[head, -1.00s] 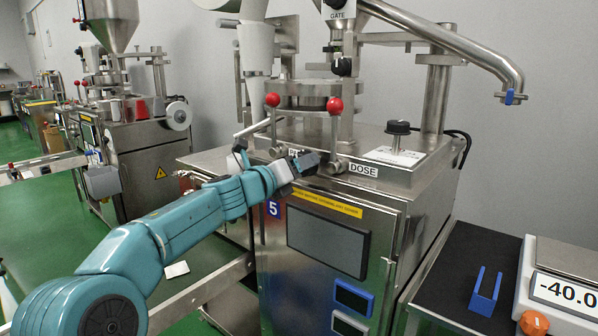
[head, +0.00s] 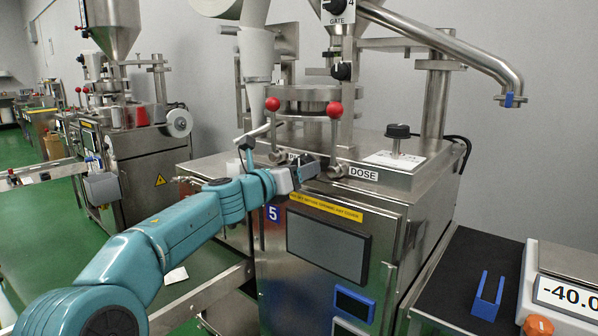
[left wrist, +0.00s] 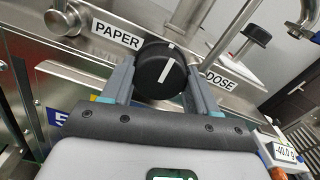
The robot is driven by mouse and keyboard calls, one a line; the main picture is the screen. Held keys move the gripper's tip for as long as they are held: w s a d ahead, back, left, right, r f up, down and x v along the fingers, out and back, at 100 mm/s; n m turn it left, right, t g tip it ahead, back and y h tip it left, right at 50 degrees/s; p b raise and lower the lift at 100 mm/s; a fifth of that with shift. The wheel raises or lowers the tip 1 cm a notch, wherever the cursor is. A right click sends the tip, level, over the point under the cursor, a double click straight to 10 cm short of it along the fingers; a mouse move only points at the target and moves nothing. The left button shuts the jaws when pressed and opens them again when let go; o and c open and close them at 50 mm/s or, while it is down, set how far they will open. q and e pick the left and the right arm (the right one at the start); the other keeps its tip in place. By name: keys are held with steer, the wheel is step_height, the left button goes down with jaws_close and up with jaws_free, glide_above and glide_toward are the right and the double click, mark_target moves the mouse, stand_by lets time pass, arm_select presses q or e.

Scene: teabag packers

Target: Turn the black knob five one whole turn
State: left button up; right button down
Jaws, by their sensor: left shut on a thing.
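The black knob (left wrist: 161,72) with a white line on its face sits on the steel front of the machine marked 5, between the PAPER label (left wrist: 117,34) and the DOSE label (left wrist: 219,79). In the left wrist view its white line leans slightly off upright. My left gripper (left wrist: 160,84) has one finger on each side of the knob and is shut on it. In the head view the left gripper (head: 308,168) reaches the machine's front edge, left of the DOSE label, and its fingers mostly hide the knob. My right gripper is not in view.
Two red ball-ended levers (head: 334,109) rise above the knob. A steel post with a black knob (head: 398,131) stands on the machine top. A black mat with a blue holder (head: 487,296) and a scale (head: 563,285) lie at right. A second machine (head: 150,150) stands behind left.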

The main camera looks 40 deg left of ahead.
arm_select(q)
steer(key=shift+w+d+f, duration=0.1)
steer(key=shift+d+f, duration=0.05)
steer(key=shift+f, duration=0.35)
steer(key=o, duration=0.8)
steer(key=shift+o, duration=1.1)
steer(key=shift+r, duration=0.2)
steer(key=s+a+b, duration=0.1)
steer(key=s+b, duration=0.1)
steer(key=s, duration=1.4)
steer(key=shift+s+a, duration=0.2)
steer(key=shift+a, duration=0.05)
